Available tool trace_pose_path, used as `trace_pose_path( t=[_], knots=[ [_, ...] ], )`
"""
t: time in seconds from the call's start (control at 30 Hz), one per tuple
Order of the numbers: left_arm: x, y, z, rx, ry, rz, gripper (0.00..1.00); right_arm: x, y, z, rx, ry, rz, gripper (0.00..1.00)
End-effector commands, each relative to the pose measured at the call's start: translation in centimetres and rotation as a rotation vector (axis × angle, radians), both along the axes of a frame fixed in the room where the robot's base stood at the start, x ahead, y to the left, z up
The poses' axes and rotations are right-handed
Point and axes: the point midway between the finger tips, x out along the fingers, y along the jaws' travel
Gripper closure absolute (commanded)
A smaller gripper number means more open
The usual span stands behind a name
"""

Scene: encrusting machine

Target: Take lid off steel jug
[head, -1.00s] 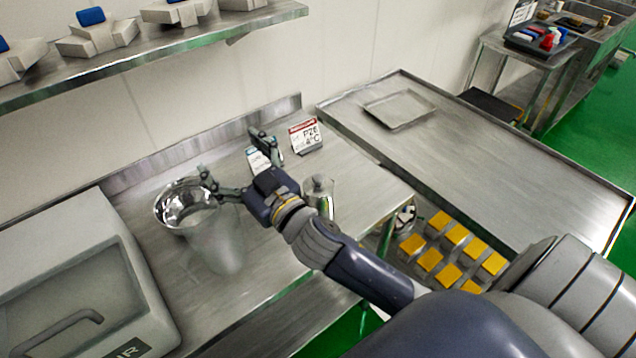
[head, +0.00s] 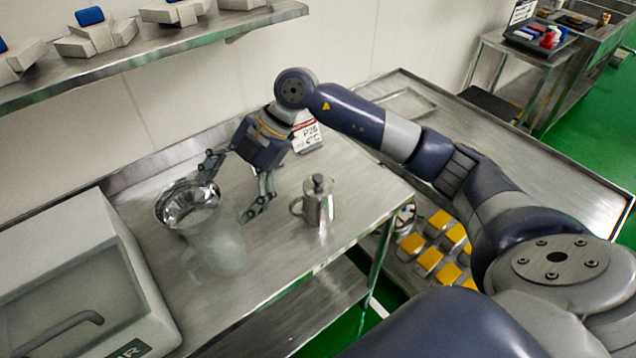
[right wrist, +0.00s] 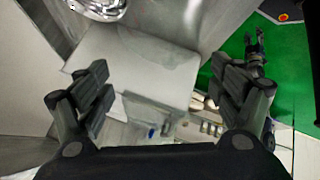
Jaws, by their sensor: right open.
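The steel jug (head: 318,209) stands upright on the steel table, with its handle on its left side. Its lid (head: 318,186), with a small knob on top, sits on it. My right gripper (head: 228,191) is open and empty, to the left of the jug and apart from it, with its fingers spread beside the steel bowl. Its open fingers also show in the right wrist view (right wrist: 165,100), where I do not see the jug. A dark gripper, seemingly my left (right wrist: 254,48), shows small over the green floor; its jaws are unclear.
A shiny steel bowl (head: 178,207) stands just left of my right gripper. A white machine (head: 75,285) fills the near left. A red-and-white sign (head: 308,136) stands behind the jug, partly hidden by my arm. Yellow blocks (head: 428,261) lie low on the right.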

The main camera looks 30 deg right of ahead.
Motion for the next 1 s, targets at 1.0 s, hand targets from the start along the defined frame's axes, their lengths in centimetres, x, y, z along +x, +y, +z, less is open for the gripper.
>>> trace_pose_path(
  t=[1.0],
  knots=[
    [-0.1, 0.0, 2.1, 0.001, 0.002, -0.001, 0.60, 0.4, -20.4, -3.7, -0.665, 0.255, -0.470, 0.14]
  ],
)
